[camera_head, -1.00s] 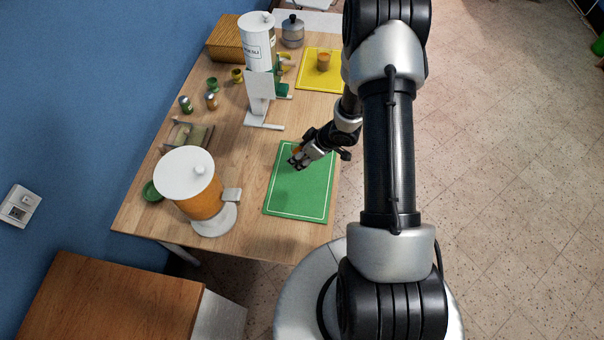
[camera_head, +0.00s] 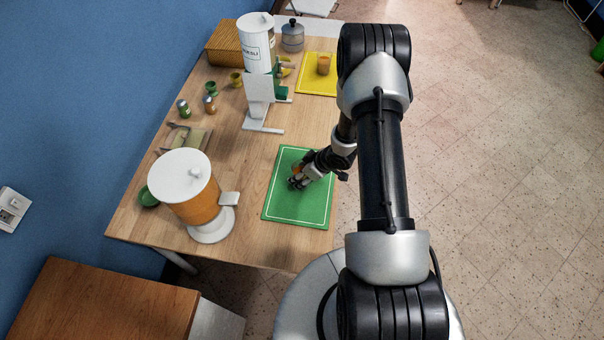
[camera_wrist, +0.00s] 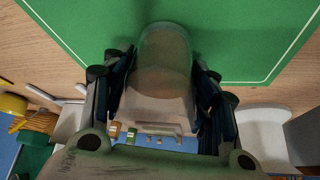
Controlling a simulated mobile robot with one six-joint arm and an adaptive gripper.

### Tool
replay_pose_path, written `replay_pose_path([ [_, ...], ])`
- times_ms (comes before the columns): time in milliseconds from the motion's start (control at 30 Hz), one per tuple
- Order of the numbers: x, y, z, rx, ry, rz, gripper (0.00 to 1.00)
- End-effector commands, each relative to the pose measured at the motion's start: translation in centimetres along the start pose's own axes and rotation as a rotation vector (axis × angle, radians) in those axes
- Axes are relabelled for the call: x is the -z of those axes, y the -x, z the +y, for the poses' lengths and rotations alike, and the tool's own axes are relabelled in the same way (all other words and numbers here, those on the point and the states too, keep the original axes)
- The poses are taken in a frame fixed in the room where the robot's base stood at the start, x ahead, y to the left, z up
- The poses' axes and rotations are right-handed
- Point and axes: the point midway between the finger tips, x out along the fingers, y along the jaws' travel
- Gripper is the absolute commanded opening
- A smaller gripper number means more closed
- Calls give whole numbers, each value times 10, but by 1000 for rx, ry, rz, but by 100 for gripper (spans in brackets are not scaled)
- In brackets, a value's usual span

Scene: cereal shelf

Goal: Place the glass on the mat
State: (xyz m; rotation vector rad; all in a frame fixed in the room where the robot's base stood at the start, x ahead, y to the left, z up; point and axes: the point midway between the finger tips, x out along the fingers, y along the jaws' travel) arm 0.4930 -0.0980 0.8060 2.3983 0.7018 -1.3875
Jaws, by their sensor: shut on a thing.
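The green mat (camera_head: 284,207) with a white border line lies at the front right of the wooden table. It fills the top of the wrist view (camera_wrist: 240,28). My gripper (camera_head: 296,184) is over the middle of the mat. In the wrist view my gripper (camera_wrist: 165,85) has its dark fingers on both sides of a clear, brownish glass (camera_wrist: 165,50) and is shut on it. In the head view the glass is mostly hidden by the fingers. I cannot tell whether the glass touches the mat.
A cereal dispenser (camera_head: 197,203) with orange contents stands left of the mat. A second white dispenser (camera_head: 257,60) stands farther back. A yellow mat (camera_head: 312,88) with an orange-brown cup (camera_head: 323,65) lies at the back. Small jars (camera_head: 184,107) stand on the left.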

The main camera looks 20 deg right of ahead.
Motion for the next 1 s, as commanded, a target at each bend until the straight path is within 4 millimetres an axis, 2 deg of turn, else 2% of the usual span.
replay_pose_path([
  [100,-2,-3,0,0,0,1,15],
  [133,-2,-3,0,1,0,-1,54],
  [433,-2,-2,0,1,0,0,74],
  [800,0,0,0,0,0,0,75],
  [867,1,5,0,0,0,0,75],
  [1000,2,29,1,-2,-1,0,75],
])
